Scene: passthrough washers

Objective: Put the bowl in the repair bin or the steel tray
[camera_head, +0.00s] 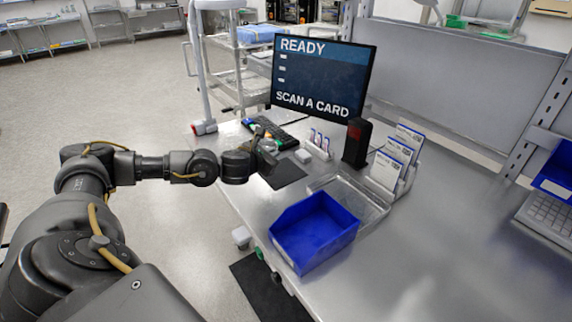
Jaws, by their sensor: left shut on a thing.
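My left arm reaches in from the left, and my left gripper (268,156) is over the near left part of the steel bench, by a dark mat. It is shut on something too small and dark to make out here. I cannot pick out the bowl with certainty. An empty blue bin (314,232), likely the repair bin, stands at the bench's front edge, right of the gripper. The shallow steel tray (374,214) lies just behind and right of the bin, partly hidden by it. My right gripper is out of view.
A black scanner-like device (356,143) and card holders (396,160) stand behind the tray. The bench to the right is mostly clear.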

